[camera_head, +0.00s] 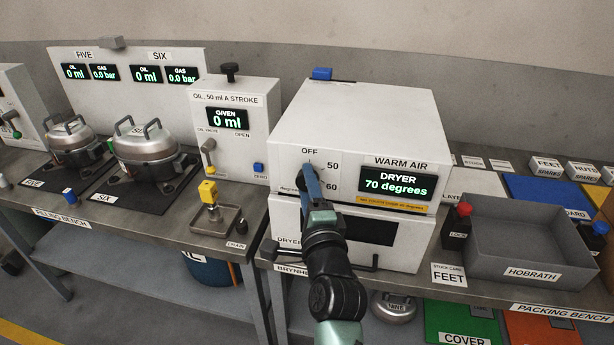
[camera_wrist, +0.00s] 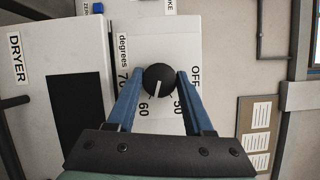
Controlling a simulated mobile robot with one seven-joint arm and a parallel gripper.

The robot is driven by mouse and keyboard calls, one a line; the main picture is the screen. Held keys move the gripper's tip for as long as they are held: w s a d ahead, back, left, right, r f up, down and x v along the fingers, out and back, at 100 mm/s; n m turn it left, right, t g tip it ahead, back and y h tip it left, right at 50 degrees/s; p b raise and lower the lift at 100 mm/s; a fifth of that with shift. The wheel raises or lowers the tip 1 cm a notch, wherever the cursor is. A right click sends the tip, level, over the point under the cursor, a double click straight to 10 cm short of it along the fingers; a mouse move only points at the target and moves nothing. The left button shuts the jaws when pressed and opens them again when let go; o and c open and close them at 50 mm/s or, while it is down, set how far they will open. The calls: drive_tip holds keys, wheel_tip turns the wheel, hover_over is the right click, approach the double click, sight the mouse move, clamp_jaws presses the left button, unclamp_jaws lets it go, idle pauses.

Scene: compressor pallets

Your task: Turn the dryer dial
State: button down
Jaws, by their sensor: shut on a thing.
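The dryer (camera_head: 360,115) is a white box with a black round dial (camera_wrist: 160,78) on its front. The dial's face has the marks OFF, 50, 60 and 70 degrees. In the wrist view its white pointer line points down in the picture, toward the side between 60 and 50, nearer 60. My gripper (camera_wrist: 160,74) has its blue fingers on both sides of the dial, shut on it. In the head view my gripper (camera_head: 308,172) covers most of the dial. The dryer's display (camera_head: 392,185) reads 70 degrees.
An oil dispenser (camera_head: 235,130) stands left of the dryer, with two metal pots (camera_head: 146,142) beyond it on the filling bench. A black handle lies low on the dryer's front.

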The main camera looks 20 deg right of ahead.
drive_tip(key=n+g+h+p, duration=0.1)
drive_tip(key=n+g+p, duration=0.1)
drive_tip(key=n, duration=0.3)
drive_tip(key=n+g+h+p, duration=0.2)
drive_tip(key=n+g, duration=0.1)
drive_tip(key=n, duration=0.2)
drive_tip(key=n+g+h+p, duration=0.2)
drive_tip(key=n+p, duration=0.1)
drive_tip(key=n, duration=0.2)
drive_tip(key=shift+w+a+r+n, duration=0.15)
drive_tip(key=shift+a+n, duration=0.1)
drive_tip(key=shift+n, duration=0.15)
drive_tip(key=shift+g, duration=0.3)
idle(0.4)
drive_tip(key=shift+c, duration=1.4)
unclamp_jaws()
